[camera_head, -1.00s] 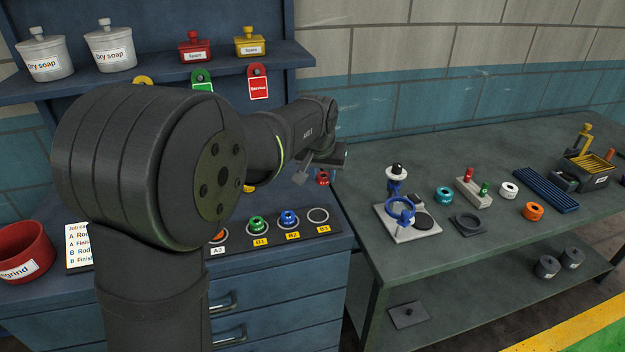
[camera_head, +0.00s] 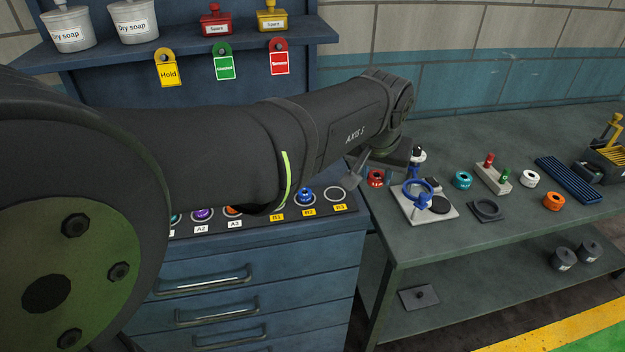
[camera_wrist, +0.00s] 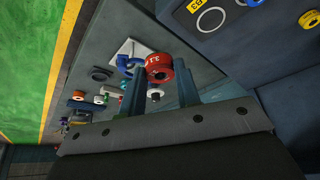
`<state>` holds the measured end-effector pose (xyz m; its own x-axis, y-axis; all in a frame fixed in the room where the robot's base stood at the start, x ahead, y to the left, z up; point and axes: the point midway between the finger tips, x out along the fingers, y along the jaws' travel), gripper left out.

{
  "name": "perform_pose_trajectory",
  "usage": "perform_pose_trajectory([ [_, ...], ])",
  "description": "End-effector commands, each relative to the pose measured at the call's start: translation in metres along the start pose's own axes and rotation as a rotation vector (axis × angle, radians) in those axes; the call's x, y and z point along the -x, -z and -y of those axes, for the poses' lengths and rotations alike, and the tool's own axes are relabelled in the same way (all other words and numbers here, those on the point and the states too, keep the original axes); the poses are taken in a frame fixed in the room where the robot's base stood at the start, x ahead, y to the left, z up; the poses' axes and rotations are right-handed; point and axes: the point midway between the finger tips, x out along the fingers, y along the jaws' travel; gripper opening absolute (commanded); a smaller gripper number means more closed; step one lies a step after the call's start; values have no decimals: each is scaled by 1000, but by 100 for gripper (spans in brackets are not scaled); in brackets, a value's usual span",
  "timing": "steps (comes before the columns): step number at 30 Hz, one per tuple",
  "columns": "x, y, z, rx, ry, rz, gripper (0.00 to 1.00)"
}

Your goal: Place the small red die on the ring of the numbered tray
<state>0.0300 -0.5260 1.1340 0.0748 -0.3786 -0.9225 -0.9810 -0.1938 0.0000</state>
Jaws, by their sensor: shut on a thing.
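The small red die (camera_head: 375,178), a round piece with white marks, is held by my gripper (camera_wrist: 160,84). In the wrist view the die (camera_wrist: 158,70) sits between the two fingertips. In the head view it hangs right of the numbered tray (camera_head: 262,228), near the gap between cabinet and bench. The tray's B3 ring (camera_head: 334,194) is empty; it also shows in the wrist view (camera_wrist: 210,19), up and right of the die. A blue piece (camera_head: 305,196) sits at B2, a purple one (camera_head: 203,214) at A2. My arm hides B1 and part of A3.
On the bench, a white plate (camera_head: 411,212) with a blue ring fixture stands close to the die. Teal (camera_head: 462,180), white (camera_head: 529,179) and orange (camera_head: 553,201) pieces lie farther right. Tags hang on the cabinet's back above my arm.

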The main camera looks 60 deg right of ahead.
Motion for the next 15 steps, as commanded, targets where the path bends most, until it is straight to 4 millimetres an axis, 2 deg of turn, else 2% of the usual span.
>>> perform_pose_trajectory([
  [9, -49, 12, 60, 6, 3, 3, 4],
  [15, -75, 20, 90, 3, 1, 1, 4],
])
